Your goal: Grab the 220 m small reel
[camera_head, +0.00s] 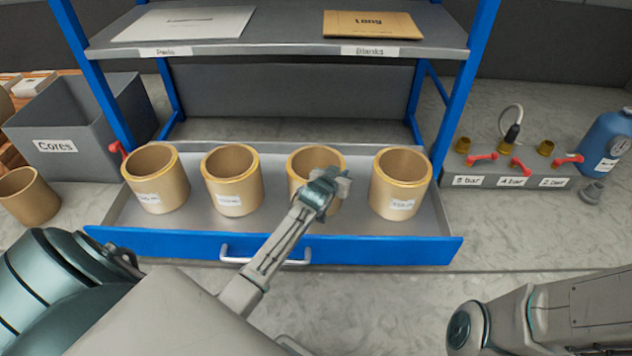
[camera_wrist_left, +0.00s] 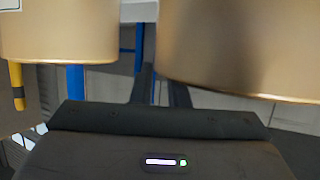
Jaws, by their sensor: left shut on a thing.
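Four small gold-brown reels stand upright in a row in the open blue-fronted drawer: a far-left reel (camera_head: 157,182), a second reel (camera_head: 231,181), a third reel (camera_head: 303,165) and a far-right reel (camera_head: 401,183). The labels on the outer reels and the second are too small to read surely; the third's label is hidden. My left gripper (camera_head: 332,184) is at the third reel's front right side, shut on it, covering part of its wall. In the left wrist view, the dark fingers (camera_wrist_left: 160,90) reach in between two reel bodies. My right gripper is out of view.
The drawer (camera_head: 350,250) has a handle; a shelf (camera_head: 280,46) with pads and blanks overhangs it. A grey Cores bin (camera_head: 80,120) and a loose core (camera_head: 28,196) are left. A valve block (camera_head: 512,180) and blue bottle (camera_head: 606,142) are right.

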